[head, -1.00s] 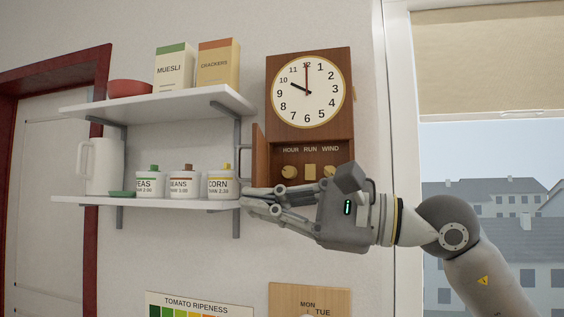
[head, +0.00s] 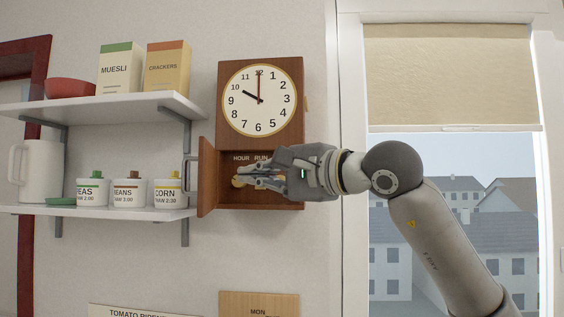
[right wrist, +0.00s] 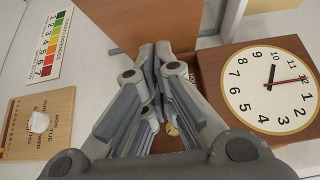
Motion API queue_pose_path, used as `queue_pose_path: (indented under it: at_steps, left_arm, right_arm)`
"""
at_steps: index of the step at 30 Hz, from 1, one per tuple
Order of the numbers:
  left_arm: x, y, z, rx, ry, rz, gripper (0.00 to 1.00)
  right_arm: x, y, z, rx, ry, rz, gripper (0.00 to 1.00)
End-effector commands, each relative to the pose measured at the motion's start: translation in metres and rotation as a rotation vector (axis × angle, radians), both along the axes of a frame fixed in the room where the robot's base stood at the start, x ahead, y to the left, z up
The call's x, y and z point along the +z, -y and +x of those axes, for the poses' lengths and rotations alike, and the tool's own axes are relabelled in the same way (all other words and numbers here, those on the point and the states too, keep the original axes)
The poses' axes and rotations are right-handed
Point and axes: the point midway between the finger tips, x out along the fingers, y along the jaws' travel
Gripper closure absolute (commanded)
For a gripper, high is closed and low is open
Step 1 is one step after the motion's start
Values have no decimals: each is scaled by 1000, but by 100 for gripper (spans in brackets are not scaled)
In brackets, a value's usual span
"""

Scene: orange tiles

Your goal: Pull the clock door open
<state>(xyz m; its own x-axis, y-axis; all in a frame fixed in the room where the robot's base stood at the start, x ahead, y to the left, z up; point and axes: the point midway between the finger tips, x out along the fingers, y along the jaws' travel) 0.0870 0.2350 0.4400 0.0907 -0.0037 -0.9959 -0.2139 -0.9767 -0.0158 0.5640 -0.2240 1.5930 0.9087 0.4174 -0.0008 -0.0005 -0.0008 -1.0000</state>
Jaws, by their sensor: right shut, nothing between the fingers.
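The wooden wall clock (head: 289,137) hangs right of the shelves, with a white dial above a lower compartment. The clock door (head: 206,180) stands swung out on the compartment's left side, its metal handle (head: 188,172) on the left face. In the right wrist view the door (right wrist: 140,20) is the brown panel at the top. My right gripper (head: 243,182) is shut and empty, in front of the open compartment, right of the door. Its fingertips (right wrist: 156,52) point toward the door panel in the right wrist view; whether they touch it I cannot tell. The gripper hides part of the compartment.
The lower shelf (head: 130,212), holding labelled jars and a white jug (head: 40,170), ends close to the door's left side. The upper shelf (head: 110,106) holds two boxes and a red bowl. A window (head: 450,190) is on the right. Boards hang below the clock.

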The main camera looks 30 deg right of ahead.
Motion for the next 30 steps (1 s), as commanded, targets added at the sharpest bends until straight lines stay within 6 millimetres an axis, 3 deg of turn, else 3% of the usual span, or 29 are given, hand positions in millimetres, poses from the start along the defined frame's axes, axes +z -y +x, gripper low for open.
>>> queue_pose_path:
  at_steps: [2,10,23,30]
  left_arm:
    - [11,0,0,0,0,0,60]
    - [22,1,0,1,0,-1,60]
    - [21,0,0,1,0,0,60]
    - [10,1,0,2,0,-1,60]
  right_arm:
    - [3,-9,13,3,-1,-2,100]
    - [1,-39,22,1,0,0,100]
    - [0,-43,23,1,1,0,100]
    - [-2,-76,28,5,1,0,100]
